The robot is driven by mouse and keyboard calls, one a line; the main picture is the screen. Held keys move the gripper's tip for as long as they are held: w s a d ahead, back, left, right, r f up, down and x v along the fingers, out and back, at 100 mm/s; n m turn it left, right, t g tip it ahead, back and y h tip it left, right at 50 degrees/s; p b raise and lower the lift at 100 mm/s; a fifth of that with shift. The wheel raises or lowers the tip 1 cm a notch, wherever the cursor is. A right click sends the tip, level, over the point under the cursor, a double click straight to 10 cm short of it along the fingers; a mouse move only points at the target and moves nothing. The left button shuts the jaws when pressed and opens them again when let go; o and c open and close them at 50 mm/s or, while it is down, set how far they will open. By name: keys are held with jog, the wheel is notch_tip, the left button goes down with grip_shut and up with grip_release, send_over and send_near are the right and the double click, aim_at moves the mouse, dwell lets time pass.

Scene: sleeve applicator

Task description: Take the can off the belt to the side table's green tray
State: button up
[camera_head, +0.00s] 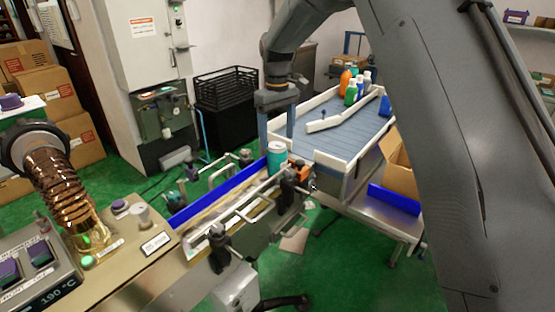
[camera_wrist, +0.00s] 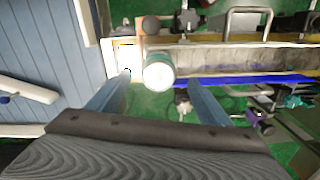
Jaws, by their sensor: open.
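The can (camera_head: 277,158), teal with a white top band, stands upright at the far end of the belt (camera_head: 207,212), beside an orange-brown block. My gripper (camera_head: 278,135) points down above it, with its two fingers apart. In the wrist view the can (camera_wrist: 158,72) shows from above, between the fingertips and slightly nearer the left one. The fingers are open; I cannot tell whether either touches the can. I cannot make out a green tray on a side table in either view.
A blue rail (camera_head: 220,184) and metal guide bars flank the belt. A blue-slatted table (camera_head: 345,130) with white rails holds several bottles behind it. An open cardboard box (camera_head: 398,168) is at right. A copper coil device (camera_head: 62,185) and control panel are at left.

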aim_at(277, 145)
jog(key=shift+w+f+p, duration=0.2)
jog(key=shift+f+p, duration=1.2)
jog(key=shift+f, duration=1.8)
jog(key=shift+c, duration=0.5)
jog(key=c, duration=1.3)
